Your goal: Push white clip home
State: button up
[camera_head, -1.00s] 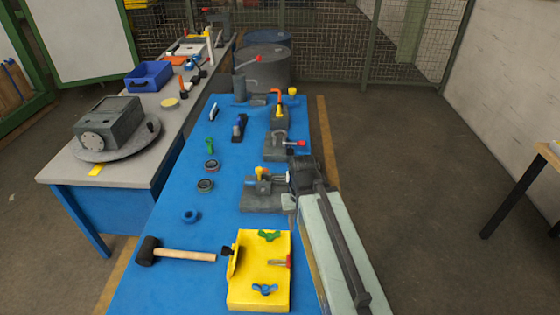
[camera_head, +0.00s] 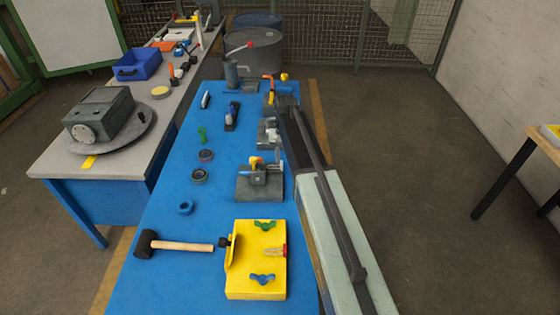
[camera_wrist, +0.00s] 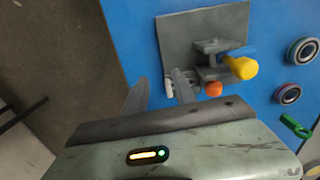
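A small white piece (camera_wrist: 168,88), likely the white clip, shows in the wrist view at the edge of a grey fixture plate (camera_wrist: 175,40). The fixture carries a yellow knob (camera_wrist: 240,67) and an orange-red knob (camera_wrist: 214,89). In the head view this fixture (camera_head: 259,187) stands behind the yellow board. My gripper (camera_wrist: 160,88) is open, its two grey fingers apart, with the white piece showing between them in the picture. I cannot tell if they touch it.
A yellow board (camera_head: 256,262) and a mallet (camera_head: 180,245) lie on the blue table (camera_head: 150,290).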

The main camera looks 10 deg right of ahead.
aim_at(282, 162)
jog(key=w, duration=0.5)
jog(key=shift+w+r, duration=0.2)
jog(key=shift+r, duration=0.15)
notch_tip(282, 162, down, 8)
jog(key=b, duration=0.7)
jog(key=shift+b, duration=0.35)
jog(key=shift+s+r, duration=0.1)
grip_shut()
